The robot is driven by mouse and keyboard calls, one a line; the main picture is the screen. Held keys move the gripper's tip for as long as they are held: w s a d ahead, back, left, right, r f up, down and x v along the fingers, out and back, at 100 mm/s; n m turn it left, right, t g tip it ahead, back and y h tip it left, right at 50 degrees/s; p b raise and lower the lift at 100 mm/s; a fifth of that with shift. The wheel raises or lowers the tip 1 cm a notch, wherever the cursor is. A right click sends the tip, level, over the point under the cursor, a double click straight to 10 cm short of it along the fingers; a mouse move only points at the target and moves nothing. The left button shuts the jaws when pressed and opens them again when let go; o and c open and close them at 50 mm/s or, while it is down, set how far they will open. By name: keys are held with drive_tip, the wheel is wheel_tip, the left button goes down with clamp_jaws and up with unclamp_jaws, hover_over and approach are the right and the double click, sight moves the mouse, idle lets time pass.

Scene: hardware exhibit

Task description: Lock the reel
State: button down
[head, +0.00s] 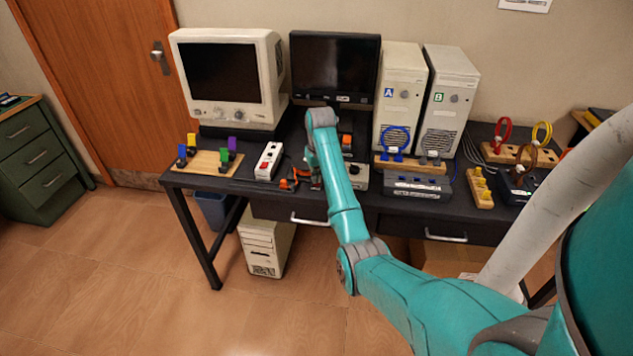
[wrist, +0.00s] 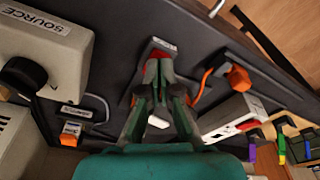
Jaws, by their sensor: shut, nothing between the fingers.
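My gripper (wrist: 160,68) is shut and empty, pointing down at the desk. In the head view my gripper (head: 312,178) is partly hidden by my own arm, near the desk's front edge. Right at the fingertips in the wrist view is a small item with a pale label (wrist: 163,44) and bits of red at its sides. It may be the reel, but my fingers cover most of it. I cannot tell whether they touch it or whether it is locked. An orange connector (wrist: 238,78) with an orange cable lies to its right; it also shows in the head view (head: 287,184).
A white switch strip (head: 268,160) and a wooden board with coloured clips (head: 206,163) lie left of my gripper. The box marked SOURCE (wrist: 62,28) is on its other side. Monitors (head: 225,75) and two computer towers (head: 400,95) stand behind.

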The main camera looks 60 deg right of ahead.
drive_tip(key=shift+r, duration=3.1)
